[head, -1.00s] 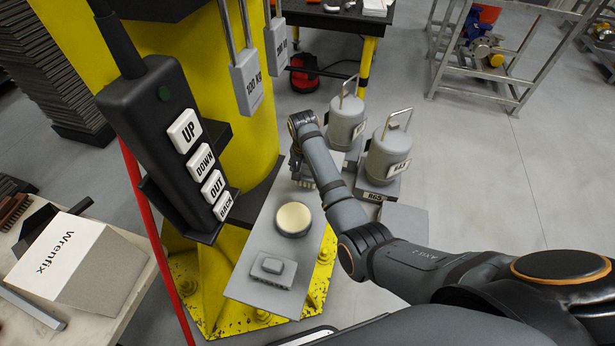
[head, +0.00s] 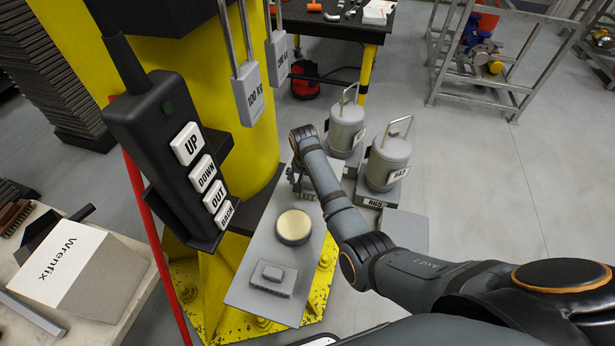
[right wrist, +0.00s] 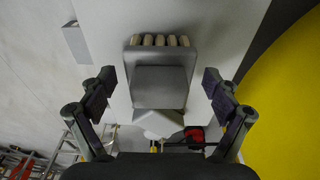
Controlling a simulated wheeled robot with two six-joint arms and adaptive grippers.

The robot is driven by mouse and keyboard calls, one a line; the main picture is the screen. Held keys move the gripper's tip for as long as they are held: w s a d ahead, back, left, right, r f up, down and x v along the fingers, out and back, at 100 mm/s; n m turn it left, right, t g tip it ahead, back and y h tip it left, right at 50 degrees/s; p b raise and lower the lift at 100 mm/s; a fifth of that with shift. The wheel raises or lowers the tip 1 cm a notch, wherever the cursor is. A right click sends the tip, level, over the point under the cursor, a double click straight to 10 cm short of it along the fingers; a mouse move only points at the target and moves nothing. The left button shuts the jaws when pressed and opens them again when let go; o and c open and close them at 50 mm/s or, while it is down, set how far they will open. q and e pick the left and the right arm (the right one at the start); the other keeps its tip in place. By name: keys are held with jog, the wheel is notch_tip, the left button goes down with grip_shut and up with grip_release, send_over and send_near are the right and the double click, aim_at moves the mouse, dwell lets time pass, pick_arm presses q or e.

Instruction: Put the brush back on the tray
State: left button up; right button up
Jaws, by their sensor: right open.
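A grey block with several pale tufts along one edge, which looks like the brush (right wrist: 160,84), lies between the fingers of my right gripper (right wrist: 160,92) in the right wrist view. The open fingers stand apart from it on both sides. In the head view my right gripper (head: 306,186) is at the far end of a grey plate (head: 247,293), mostly hidden by my arm. I cannot tell whether this plate is the tray. A similar grey block with a ridged edge (head: 272,277) sits on its near end. My left gripper is out of view.
A round tin with a pale lid (head: 293,227) sits mid-plate. Two grey handled canisters (head: 388,160) stand right of my gripper. A black button pendant (head: 180,150) and a yellow column (head: 240,120) stand left. A Wrenfix box (head: 65,265) is on the left bench.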

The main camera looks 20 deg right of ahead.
jog(key=r, duration=0.3)
jog(key=r+b, duration=0.1)
jog(key=r, duration=0.3)
jog(key=s+r, duration=0.1)
jog(key=r, duration=0.2)
jog(key=shift+a+r, duration=0.4)
jog(key=shift+f, duration=0.1)
